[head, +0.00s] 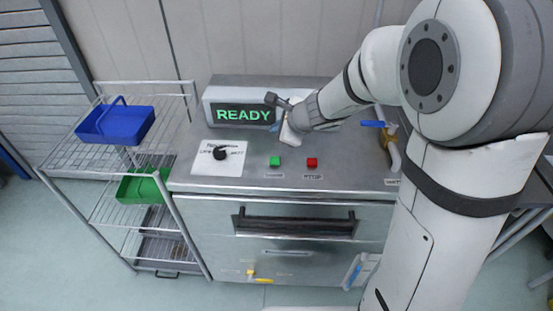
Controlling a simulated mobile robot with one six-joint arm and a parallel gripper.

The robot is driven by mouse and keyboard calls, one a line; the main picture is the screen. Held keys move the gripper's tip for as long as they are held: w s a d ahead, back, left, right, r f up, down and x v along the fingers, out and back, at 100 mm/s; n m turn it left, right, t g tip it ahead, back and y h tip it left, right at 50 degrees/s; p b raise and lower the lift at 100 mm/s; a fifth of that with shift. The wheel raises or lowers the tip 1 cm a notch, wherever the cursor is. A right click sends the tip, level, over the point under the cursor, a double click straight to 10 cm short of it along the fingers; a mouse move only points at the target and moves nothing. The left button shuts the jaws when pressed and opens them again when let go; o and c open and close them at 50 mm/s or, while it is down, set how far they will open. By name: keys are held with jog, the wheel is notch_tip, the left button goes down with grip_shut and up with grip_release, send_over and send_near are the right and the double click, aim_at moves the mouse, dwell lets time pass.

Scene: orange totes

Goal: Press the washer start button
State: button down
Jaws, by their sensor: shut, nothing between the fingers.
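The washer (225,184) is a steel machine with a flat top panel. A green button (275,161) sits on the panel, with a small label in front of it that is too blurred to read surely. A red button (311,162) labelled STOP is to its right. A display (242,114) at the back reads READY in green. My gripper (288,122) is shut and empty. In the picture it appears above and behind the green button, just right of the display, apart from both buttons. Its fingertips are small and hard to make out.
A black knob (220,153) on a white plate is left of the buttons. A blue-handled valve (373,124) stands at the right. A wire rack (95,172) with a blue bin (117,121) and a green bin (143,187) stands left. The panel around the buttons is clear.

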jog(key=b, duration=0.7)
send_over(278, 162)
notch_tip(278, 162, down, 8)
jog(key=shift+f+b, duration=0.45)
dwell(1.3)
jog(key=shift+f+b, duration=0.35)
jog(key=shift+b, duration=0.15)
jog(key=shift+f+b, duration=0.45)
jog(key=shift+b, duration=0.05)
dwell(0.5)
jog(key=shift+r, duration=0.15)
dwell(0.3)
jog(key=shift+r+p, duration=0.75)
